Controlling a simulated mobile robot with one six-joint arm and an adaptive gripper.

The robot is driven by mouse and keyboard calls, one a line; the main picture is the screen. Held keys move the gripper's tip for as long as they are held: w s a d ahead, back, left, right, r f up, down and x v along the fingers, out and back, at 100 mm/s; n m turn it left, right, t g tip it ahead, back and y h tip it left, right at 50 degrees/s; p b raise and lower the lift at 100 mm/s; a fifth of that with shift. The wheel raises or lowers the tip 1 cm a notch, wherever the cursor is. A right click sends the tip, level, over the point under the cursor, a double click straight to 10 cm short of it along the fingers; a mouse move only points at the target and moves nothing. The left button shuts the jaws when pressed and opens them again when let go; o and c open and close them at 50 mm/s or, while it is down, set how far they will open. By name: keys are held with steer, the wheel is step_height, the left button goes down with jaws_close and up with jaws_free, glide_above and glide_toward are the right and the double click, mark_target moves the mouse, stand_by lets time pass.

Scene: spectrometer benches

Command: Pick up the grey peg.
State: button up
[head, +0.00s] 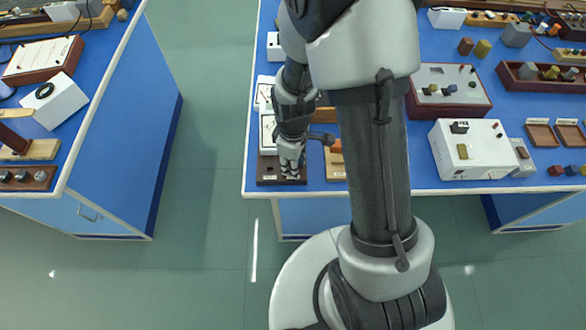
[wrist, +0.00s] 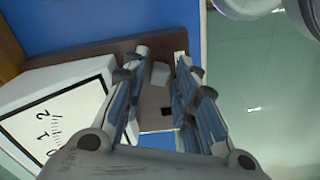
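The grey peg (wrist: 160,74) shows in the wrist view as a small light grey block on a brown board (wrist: 153,98). A dark square hole (wrist: 167,112) is in the board beside it. My gripper (wrist: 162,55) is open, with one finger on each side of the peg and a narrow gap showing on both sides. In the head view my gripper (head: 290,172) points down over the dark brown board (head: 267,181) at the front left corner of the bench. I cannot make out the peg there.
A white meter box (wrist: 62,110) stands close beside the left finger. The bench edge and floor (wrist: 255,100) lie to the right in the wrist view. A white box (head: 472,150) and a brown tray (head: 545,88) stand farther right on the blue bench.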

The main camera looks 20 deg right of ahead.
steer(key=shift+r, duration=0.1)
jaws_close()
steer(key=shift+r, duration=0.1)
